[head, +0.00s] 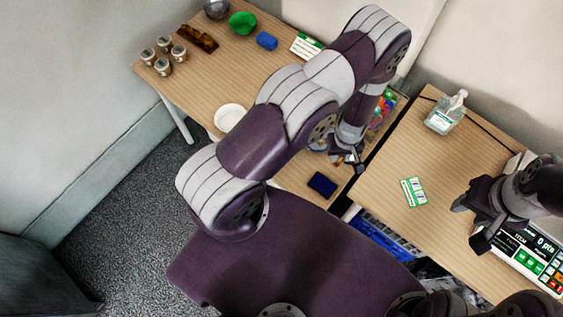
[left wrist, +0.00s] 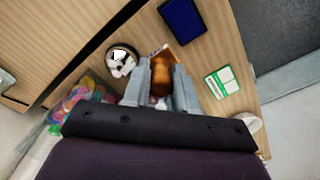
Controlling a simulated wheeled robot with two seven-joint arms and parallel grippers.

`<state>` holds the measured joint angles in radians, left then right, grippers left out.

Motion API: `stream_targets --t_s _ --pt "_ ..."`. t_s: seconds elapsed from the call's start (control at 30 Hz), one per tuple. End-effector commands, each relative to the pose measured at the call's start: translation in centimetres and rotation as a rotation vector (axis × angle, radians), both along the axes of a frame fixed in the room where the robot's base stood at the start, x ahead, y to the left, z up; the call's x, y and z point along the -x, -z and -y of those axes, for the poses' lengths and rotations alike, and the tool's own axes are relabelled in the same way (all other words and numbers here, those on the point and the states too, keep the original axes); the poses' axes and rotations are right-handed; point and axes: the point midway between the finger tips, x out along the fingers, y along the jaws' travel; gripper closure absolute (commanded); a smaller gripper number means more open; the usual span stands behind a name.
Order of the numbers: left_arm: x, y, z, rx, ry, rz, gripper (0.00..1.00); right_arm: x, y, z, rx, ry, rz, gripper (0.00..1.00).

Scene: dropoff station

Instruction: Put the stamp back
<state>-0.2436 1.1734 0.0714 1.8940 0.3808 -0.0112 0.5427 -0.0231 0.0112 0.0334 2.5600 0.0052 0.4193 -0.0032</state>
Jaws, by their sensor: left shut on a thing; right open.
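My left gripper (head: 347,160) is over the table, just beyond the dark blue ink pad (head: 322,184). In the left wrist view its fingers (left wrist: 161,88) are shut on the stamp (left wrist: 160,72), whose brown wooden handle shows between them. The stamp's lower end is mostly hidden, and I cannot tell whether it touches anything. The ink pad also shows in the left wrist view (left wrist: 183,20), apart from the fingers. In the head view, the arm and gripper largely hide the stamp. My right gripper (head: 472,222) is open and empty over the right table.
A black-and-white round object (left wrist: 121,60) stands close beside the left fingers. Colourful wrapped items (head: 383,108) lie beyond. A white bowl (head: 229,117) is on the left table. A green-and-white card (head: 415,192), sanitizer bottle (head: 443,115) and register (head: 530,255) are on the right table.

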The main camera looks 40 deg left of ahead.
Motion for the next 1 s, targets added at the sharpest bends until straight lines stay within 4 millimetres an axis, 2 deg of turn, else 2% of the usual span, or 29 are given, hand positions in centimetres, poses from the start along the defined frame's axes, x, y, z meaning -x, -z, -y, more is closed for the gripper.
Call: stream_targets --t_s 0.07,0.23,0.47,0.6,0.7,0.77,0.9,1.0 --pt "0.0 0.5 -0.2 0.0 -0.018 0.0 0.93 0.0 0.7 0.0 0.0 0.0 0.001 0.57" --pt "1.1 3.1 -2.1 0.001 -0.036 0.003 0.93 0.0 5.6 0.0 0.0 0.0 0.0 0.57" --pt "3.6 5.0 -6.3 0.001 -0.035 0.006 0.93 0.0 8.1 0.0 0.0 0.0 0.001 0.57" --pt "5.2 6.1 -8.9 0.0 -0.036 0.002 0.93 0.0 7.8 0.0 0.0 0.0 0.0 0.57" --pt "5.7 6.8 -9.8 0.0 -0.033 0.002 0.93 0.0 7.7 0.0 0.0 0.0 0.001 0.57" --pt "5.9 7.4 -10.0 0.0 -0.032 -0.001 0.93 0.0 7.5 0.0 0.0 0.0 0.001 0.57" --pt "6.0 10.0 -10.0 0.0 -0.03 -0.001 0.93 0.0 7.0 0.0 0.0 0.0 0.001 0.57" --pt "6.0 10.9 -10.0 0.0 -0.03 0.001 0.93 0.0 7.0 0.0 0.0 0.0 0.001 0.57"
